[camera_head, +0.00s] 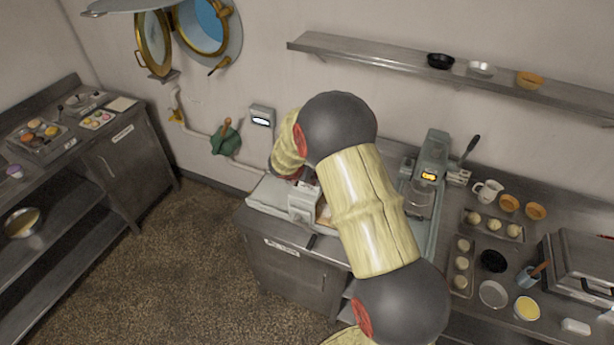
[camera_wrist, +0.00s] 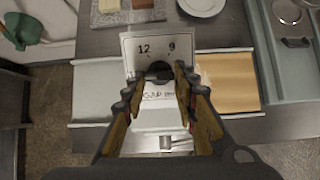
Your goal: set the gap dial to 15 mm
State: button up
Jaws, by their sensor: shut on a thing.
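The gap dial (camera_wrist: 158,68) is a small dark knob on a white panel (camera_wrist: 150,43) marked "GAP mm", in the wrist view. The numbers 12 and 9 show on the panel beyond the knob; other marks are hidden by my fingers. My gripper (camera_wrist: 158,76) is shut on the knob, with one finger on each side. I cannot make out a pointer or the exact setting. In the head view the panel sits on the white housing (camera_head: 302,203) of the dough sheeter, and my arm hides most of the gripper.
The sheeter has a pale belt (camera_wrist: 92,92) at left and a tan sheet (camera_wrist: 228,82) at right. A grey machine (camera_head: 431,160) with an orange display stands to the right. A shelf (camera_head: 380,58) runs along the wall. The floor at left is clear.

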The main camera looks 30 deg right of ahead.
jog(key=shift+n, duration=0.3)
jog(key=o, duration=1.1)
jog(key=shift+o, duration=0.3)
jog(key=v, duration=1.2)
